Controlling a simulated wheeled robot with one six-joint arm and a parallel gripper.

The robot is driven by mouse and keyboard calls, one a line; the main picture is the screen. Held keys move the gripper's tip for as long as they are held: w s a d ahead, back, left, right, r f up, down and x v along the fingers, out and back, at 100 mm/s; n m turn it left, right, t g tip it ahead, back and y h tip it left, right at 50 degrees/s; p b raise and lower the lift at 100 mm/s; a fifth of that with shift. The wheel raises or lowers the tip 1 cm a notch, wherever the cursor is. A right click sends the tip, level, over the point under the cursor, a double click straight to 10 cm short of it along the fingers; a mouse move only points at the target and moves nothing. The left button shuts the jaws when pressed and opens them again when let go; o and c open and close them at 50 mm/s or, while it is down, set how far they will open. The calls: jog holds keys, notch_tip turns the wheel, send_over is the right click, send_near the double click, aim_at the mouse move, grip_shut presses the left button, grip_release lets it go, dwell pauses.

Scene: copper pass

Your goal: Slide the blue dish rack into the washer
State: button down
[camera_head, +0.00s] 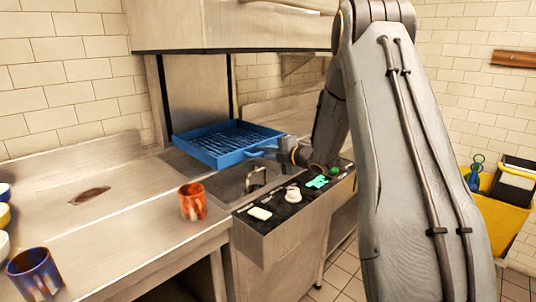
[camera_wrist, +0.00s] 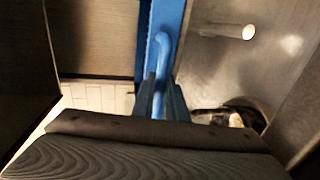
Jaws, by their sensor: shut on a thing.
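The blue dish rack (camera_head: 222,146) is a shallow tray with a slatted floor. It sits level at the washer's opening, under the raised steel hood (camera_head: 230,25), with its near part over the steel ledge in front. My gripper (camera_head: 284,151) is at the rack's right side, at its handle. In the wrist view my gripper (camera_wrist: 158,95) is shut on the blue handle (camera_wrist: 162,50) of the rack. The washer's inside is partly hidden behind the rack and my arm.
An orange mug (camera_head: 193,201) stands on the steel counter (camera_head: 120,225) at the left. A blue-brown mug (camera_head: 35,274) is nearer. A yellow bucket (camera_head: 505,215) stands far right.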

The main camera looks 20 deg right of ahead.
jog(key=c, duration=1.8)
grip_release()
jog(key=shift+w, duration=0.1)
jog(key=shift+o, duration=0.2)
jog(key=shift+d, duration=0.1)
jog(key=b+v, duration=0.1)
jog(key=v, duration=0.6)
jog(key=shift+s, duration=0.4)
jog(key=shift+d+r, duration=0.1)
jog(key=shift+r, duration=0.1)
